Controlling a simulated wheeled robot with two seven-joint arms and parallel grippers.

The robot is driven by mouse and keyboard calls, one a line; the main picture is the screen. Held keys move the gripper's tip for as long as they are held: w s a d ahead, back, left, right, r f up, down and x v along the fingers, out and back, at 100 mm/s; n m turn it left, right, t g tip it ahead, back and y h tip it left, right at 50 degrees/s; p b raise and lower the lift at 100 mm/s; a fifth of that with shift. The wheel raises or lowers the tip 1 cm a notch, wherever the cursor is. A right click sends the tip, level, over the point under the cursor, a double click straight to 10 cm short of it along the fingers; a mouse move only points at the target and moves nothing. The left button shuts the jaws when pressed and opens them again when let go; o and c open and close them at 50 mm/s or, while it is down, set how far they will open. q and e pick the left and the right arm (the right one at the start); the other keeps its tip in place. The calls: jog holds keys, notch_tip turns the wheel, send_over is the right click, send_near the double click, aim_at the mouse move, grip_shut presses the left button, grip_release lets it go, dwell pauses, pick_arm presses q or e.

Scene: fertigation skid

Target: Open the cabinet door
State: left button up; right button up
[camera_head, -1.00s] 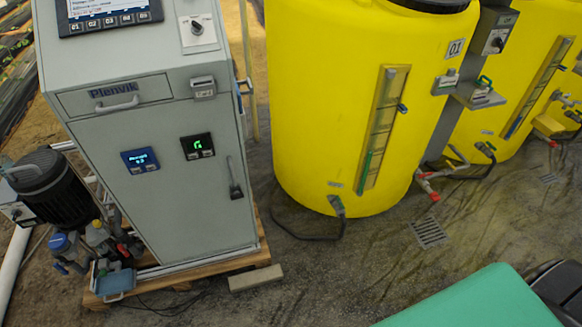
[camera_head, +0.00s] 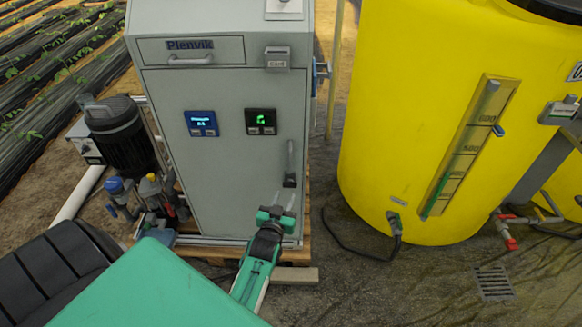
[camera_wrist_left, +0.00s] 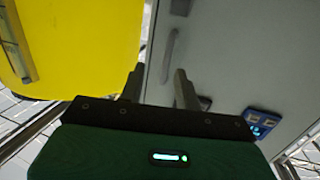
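The grey cabinet (camera_head: 222,100) stands upright with its door (camera_head: 225,185) shut. A slim vertical handle (camera_head: 291,165) with a dark lower end is at the door's right side. In the left wrist view the handle (camera_wrist_left: 170,55) lies beyond the fingertips, with nothing between the fingers. My left gripper (camera_head: 284,199) is in front of the door's lower right, below the handle and apart from it. In the left wrist view the gripper (camera_wrist_left: 158,80) is open, its two fingers spread. My right gripper is not in view.
A drawer (camera_head: 191,52) with its own handle is above the door. A yellow tank (camera_head: 410,120) stands close on the right. A black pump (camera_head: 120,135) and fittings stand on the left. A block (camera_head: 292,276) lies at the cabinet's foot. Wet floor (camera_head: 400,290) is open at front right.

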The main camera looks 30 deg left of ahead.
aim_at(289, 162)
pick_arm(q)
jog(key=shift+n+t+y, duration=0.3)
jog(key=shift+y, duration=0.1)
jog(key=w+a+r, duration=0.1)
jog(key=w+a, duration=0.1)
jog(key=w, duration=0.2)
jog(key=w+a+r, duration=0.1)
jog(key=w+a, duration=0.1)
jog(key=w, duration=0.2)
jog(key=w+a+r, duration=0.1)
jog(key=w+a, duration=0.1)
jog(key=w, duration=0.3)
jog(key=shift+a+r, duration=0.15)
jog(key=shift+a, duration=0.1)
grip_shut()
